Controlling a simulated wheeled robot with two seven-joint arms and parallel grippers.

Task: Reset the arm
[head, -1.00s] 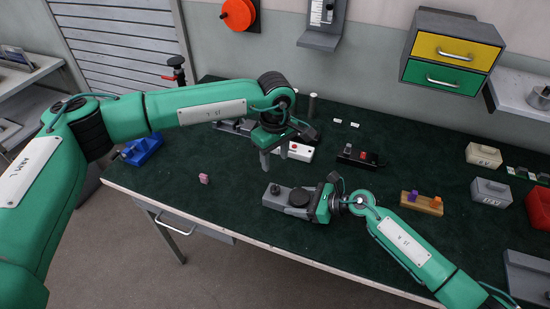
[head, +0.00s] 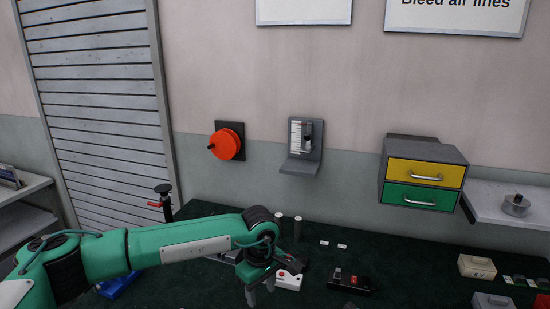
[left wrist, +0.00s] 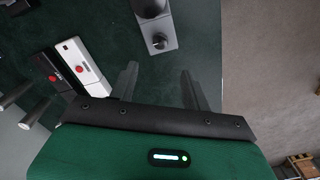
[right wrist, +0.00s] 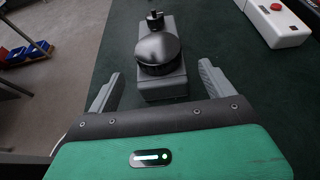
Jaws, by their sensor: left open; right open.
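My left gripper (head: 260,290) is open and empty above the dark green bench top, just left of a white box with a red button (head: 289,280). In the left wrist view its two fingers (left wrist: 157,80) are spread with nothing between them. My right gripper (right wrist: 158,88) is open in the right wrist view. A grey device with a round black knob (right wrist: 159,52) lies ahead of and partly between its spread fingers, and I see no grip on it. The right arm is outside the head view, apart from possibly a sliver at the bottom edge.
A black box with a red button (head: 349,283) lies right of the white one. An orange wheel (head: 226,144), a grey gauge bracket (head: 302,147) and a yellow-and-green drawer unit (head: 424,175) are on the wall. A blue bin (head: 119,286) sits at left.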

